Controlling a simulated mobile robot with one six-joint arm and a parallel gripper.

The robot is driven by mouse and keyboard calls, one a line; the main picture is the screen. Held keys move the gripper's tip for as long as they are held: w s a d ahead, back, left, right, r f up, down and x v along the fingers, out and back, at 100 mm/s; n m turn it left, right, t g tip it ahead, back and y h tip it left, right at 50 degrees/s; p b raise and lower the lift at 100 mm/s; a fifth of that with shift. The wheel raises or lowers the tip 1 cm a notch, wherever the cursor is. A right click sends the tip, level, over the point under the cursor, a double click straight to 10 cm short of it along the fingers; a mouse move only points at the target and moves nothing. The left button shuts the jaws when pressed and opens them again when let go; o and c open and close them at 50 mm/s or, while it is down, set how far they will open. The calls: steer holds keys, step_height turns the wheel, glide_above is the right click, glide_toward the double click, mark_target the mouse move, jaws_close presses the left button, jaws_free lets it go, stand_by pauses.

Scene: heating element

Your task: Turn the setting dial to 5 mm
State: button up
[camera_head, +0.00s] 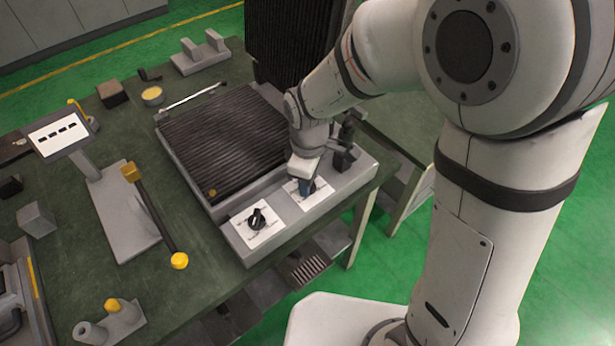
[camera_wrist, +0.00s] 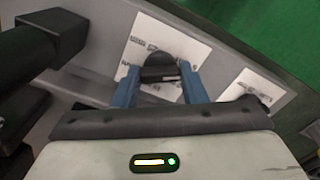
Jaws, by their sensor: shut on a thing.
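The heating element (camera_head: 222,135) is a machine with a dark ribbed plate and a grey front panel. The panel carries two black dials on white cards. My gripper (camera_head: 304,188) is at the right dial, which it mostly hides in the head view. In the wrist view, the blue fingers of my gripper (camera_wrist: 162,86) are on either side of this black dial (camera_wrist: 160,68), shut on it. The left dial (camera_head: 256,219) stands free in the head view; its card (camera_wrist: 252,88) shows at the right of the wrist view. The card markings are too small to read.
A hammer-like tool with yellow ends (camera_head: 152,212) and a sign on a stand (camera_head: 60,134) are to the left on the green table. The machine's upright ribbed lid (camera_head: 290,40) stands behind. A black block (camera_wrist: 52,35) is near my gripper in the wrist view.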

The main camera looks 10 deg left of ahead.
steer(key=shift+w+r, duration=0.1)
steer(key=o, duration=1)
step_height(320, 180, up, 8)
steer(key=shift+f, duration=0.15)
stand_by(0.5)
